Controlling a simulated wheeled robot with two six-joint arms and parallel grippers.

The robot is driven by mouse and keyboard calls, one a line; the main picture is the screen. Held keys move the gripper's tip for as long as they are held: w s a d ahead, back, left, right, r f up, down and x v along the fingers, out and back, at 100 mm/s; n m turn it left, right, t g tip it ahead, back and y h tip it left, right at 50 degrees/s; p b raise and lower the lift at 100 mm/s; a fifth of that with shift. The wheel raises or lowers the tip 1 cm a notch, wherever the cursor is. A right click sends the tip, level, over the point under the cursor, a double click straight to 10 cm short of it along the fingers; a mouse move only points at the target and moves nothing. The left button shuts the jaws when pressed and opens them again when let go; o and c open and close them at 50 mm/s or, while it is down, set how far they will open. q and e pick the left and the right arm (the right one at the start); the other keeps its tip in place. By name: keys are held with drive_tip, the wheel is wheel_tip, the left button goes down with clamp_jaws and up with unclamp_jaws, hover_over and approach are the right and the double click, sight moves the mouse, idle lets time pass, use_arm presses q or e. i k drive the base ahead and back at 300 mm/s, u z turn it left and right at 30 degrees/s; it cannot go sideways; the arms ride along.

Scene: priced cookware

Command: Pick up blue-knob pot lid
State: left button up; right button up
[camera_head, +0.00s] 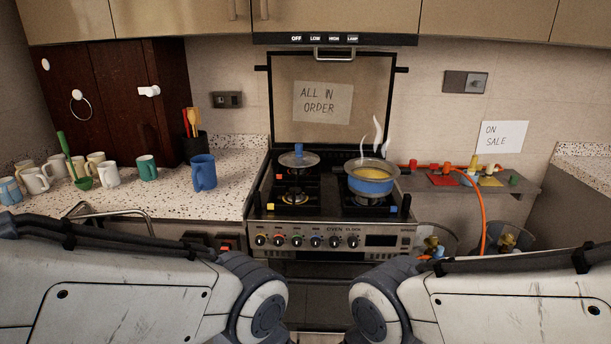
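The pot lid (300,161) is a flat round lid with a blue knob (298,149). It sits at the back left of the stove top (325,207), behind the front left burner. A blue pot (372,180) with yellow contents stands to its right, with white steam rising from it. Both of my arms show at the bottom of the view, low and in front of the stove. Neither of my grippers can be seen, and nothing is at the lid.
Several mugs and a blue jug (203,172) stand on the speckled counter (219,203) at the left. A utensil holder (194,148) stands behind. An orange hose (484,213) hangs from the right shelf (517,187). The stove's upright glass cover (333,101) stands behind the lid.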

sight(298, 158)
drive_tip(key=u, duration=0.25)
drive_tip(key=i, duration=2.1)
drive_tip(key=z, duration=0.25)
